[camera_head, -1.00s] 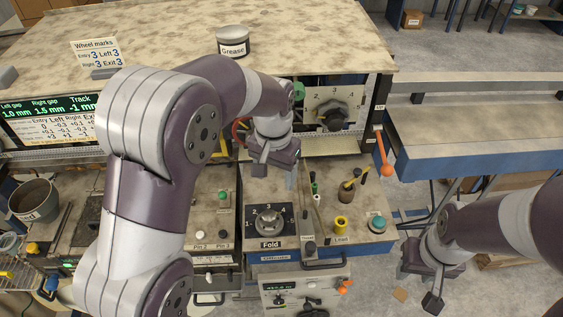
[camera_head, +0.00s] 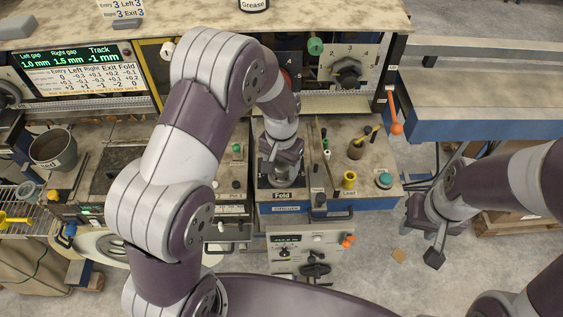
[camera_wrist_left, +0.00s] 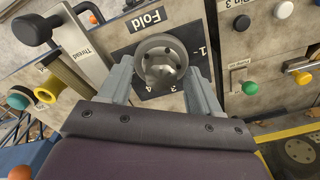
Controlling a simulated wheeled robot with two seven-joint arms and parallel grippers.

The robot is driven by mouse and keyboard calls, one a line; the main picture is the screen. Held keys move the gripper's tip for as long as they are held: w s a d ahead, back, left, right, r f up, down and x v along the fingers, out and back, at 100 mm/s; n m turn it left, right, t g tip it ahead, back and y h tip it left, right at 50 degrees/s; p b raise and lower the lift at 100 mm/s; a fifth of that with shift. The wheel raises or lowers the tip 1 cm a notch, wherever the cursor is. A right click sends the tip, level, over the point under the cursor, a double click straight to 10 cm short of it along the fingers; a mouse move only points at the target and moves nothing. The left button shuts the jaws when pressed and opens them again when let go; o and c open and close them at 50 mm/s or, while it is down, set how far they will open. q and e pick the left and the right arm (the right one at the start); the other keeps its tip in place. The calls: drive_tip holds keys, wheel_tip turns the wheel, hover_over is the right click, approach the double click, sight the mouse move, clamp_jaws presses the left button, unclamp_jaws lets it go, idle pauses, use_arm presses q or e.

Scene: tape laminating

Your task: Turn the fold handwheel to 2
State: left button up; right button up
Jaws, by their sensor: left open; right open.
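The grey fold handwheel (camera_wrist_left: 160,60) shows in the left wrist view on a dark plate beside the "Fold" label (camera_wrist_left: 147,20). The marks 1, 3 and 4 are visible around it; 2 is hidden, and I cannot tell which mark the wheel points to. My left gripper (camera_wrist_left: 160,75) is open, with one finger on each side of the handwheel; contact is unclear. In the head view my left gripper (camera_head: 281,170) is above the Fold plate and hides most of the wheel. My right gripper (camera_head: 430,236) is open and empty, off to the right above the floor.
A larger numbered knob (camera_head: 347,73) is behind.

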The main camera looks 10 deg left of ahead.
use_arm(q)
drive_tip(key=shift+c, duration=1.2)
drive_tip(key=shift+w+f, duration=0.15)
drive_tip(key=shift+w, duration=0.15)
drive_tip(key=c, duration=0.8)
use_arm(e)
drive_tip(key=shift+w, duration=0.2)
drive_tip(key=shift+f, duration=0.1)
use_arm(q)
drive_tip(key=n, duration=0.3)
drive_tip(key=shift+n+b, duration=0.4)
drive_tip(key=n, duration=0.4)
drive_tip(key=shift+w+n+b, duration=0.1)
drive_tip(key=shift+n+b, duration=0.2)
drive_tip(key=shift+b, duration=0.05)
drive_tip(key=n, duration=0.4)
drive_tip(key=shift+r+n+b, duration=0.2)
drive_tip(key=shift+n+b, duration=0.2)
drive_tip(key=shift+n, duration=1.2)
use_arm(e)
drive_tip(key=shift+w+d+f, duration=0.1)
drive_tip(key=shift+f, duration=1.05)
